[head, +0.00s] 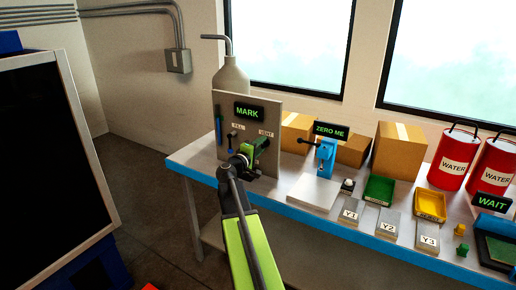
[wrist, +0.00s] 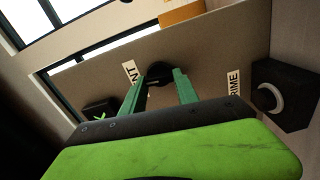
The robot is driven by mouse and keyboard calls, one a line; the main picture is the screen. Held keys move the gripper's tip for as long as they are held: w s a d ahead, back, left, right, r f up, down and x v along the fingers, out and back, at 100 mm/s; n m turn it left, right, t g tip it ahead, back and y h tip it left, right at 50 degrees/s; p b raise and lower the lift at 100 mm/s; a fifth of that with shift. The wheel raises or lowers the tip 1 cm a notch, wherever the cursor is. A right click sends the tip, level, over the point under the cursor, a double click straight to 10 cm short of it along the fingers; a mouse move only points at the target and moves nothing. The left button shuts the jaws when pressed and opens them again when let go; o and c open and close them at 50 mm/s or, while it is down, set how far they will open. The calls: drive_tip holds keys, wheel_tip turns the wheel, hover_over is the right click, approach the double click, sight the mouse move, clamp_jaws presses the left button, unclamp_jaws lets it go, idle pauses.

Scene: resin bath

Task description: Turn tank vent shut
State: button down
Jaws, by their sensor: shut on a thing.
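The grey tank panel (head: 274,112) stands at the left end of the bench, with a tall grey tank (head: 231,76) behind it. My gripper (head: 259,148) is at the panel just below the VENT label and hides the vent knob there. In the wrist view my gripper (wrist: 160,84) has its green fingers on either side of a dark vent knob (wrist: 157,72), shut on it, beside a label ending in "NT" (wrist: 129,72). The knob's angle is hard to tell.
A blue device (head: 326,155) under a ZERO ME display stands to the right. Boxes, trays and red WATER cans (head: 454,158) fill the bench further right.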

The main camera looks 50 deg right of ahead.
drive_tip(key=shift+s+d+n, duration=0.15)
drive_tip(key=shift+s+n, duration=0.1)
drive_tip(key=shift+n, duration=0.25)
idle(0.3)
drive_tip(key=c, duration=0.9)
unclamp_jaws()
drive_tip(key=shift+w, duration=0.1)
drive_tip(key=v, duration=1.7)
drive_tip(key=shift+a, duration=0.25)
